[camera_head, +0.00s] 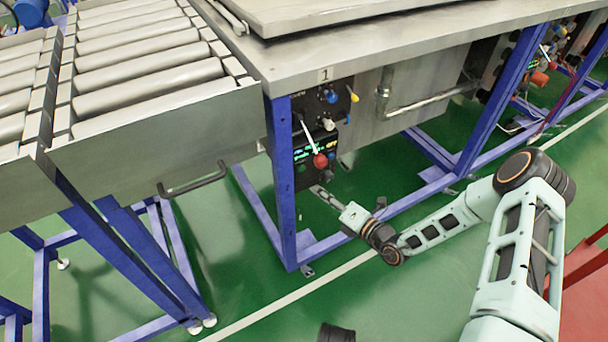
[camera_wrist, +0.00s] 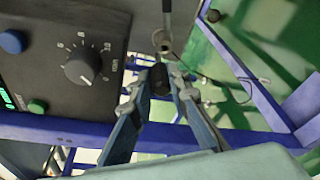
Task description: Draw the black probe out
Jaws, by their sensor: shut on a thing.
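The black probe (camera_wrist: 160,80) shows in the wrist view as a short dark cylinder between my fingertips. My gripper (camera_wrist: 161,72) is shut on it, one finger on each side. A grey metal tube with a ring-like end (camera_wrist: 162,40) lies just beyond the probe. I cannot tell whether the probe still touches this tube. A thin dark cable runs from near there to the right. In the head view my gripper (camera_head: 318,192) is low in front of the table's control panels, and the probe is too small to make out.
A dark panel (camera_wrist: 60,60) with a dial (camera_wrist: 83,67) and blue and green buttons is close on the left. In the head view a red-knobbed lever (camera_head: 320,160) stands out above my gripper. A blue table leg (camera_head: 282,180) is just left; green floor lies in front.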

